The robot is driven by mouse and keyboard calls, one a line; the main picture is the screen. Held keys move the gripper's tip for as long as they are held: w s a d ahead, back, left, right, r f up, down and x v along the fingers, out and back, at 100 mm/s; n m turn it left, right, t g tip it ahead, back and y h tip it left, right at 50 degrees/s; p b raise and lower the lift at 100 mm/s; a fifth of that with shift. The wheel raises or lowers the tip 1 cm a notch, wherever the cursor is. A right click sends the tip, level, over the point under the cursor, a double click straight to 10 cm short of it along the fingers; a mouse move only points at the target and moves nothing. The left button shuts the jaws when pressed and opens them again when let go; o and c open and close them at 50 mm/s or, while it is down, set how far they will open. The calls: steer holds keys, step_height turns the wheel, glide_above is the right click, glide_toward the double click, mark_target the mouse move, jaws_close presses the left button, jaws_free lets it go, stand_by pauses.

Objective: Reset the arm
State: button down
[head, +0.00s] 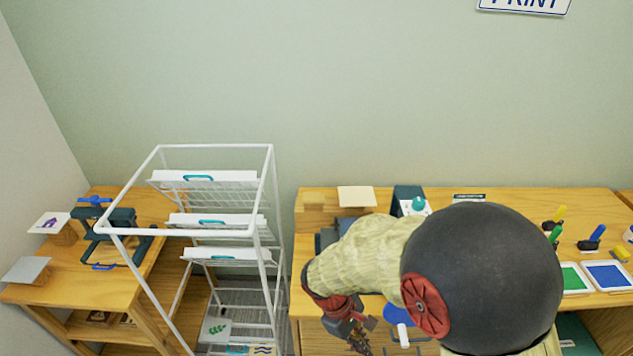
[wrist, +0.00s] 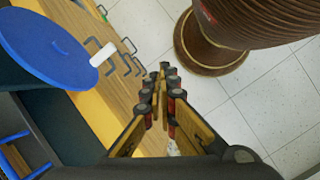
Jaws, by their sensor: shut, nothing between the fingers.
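My arm reaches over the front of the right-hand wooden table in the head view and bends down to the left. My gripper (head: 360,341) hangs low near the table's front edge, partly cut off by the bottom of the picture. In the wrist view my gripper (wrist: 163,76) is shut, with the fingertips together and nothing held between them. The fingers point past the table's edge, with tiled floor beyond them. My arm hides much of the middle of the table.
A white wire rack (head: 270,250) with sheets on its shelves stands left of my gripper. The right table (head: 455,193) carries green and blue trays (head: 608,276). A blue disc (wrist: 50,42) is close left in the wrist view.

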steer(key=s+d+r+m+t+y, duration=0.1)
steer(key=s+d+r+m+t, duration=0.1)
steer(key=r, duration=0.7)
steer(key=s+d+r+m+t+y, duration=0.2)
steer(key=r+m, duration=0.3)
steer(key=r, duration=0.4)
steer(key=s+d+r+m+t+y, duration=0.1)
steer(key=s+d+r+m+t, duration=0.2)
steer(key=r, duration=0.6)
steer(key=shift+s+d+m+y, duration=0.15)
steer(key=shift+d+m+y, duration=0.15)
steer(key=shift+m, duration=0.1)
steer(key=c, duration=2.6)
jaws_free()
steer(key=shift+r, duration=0.1)
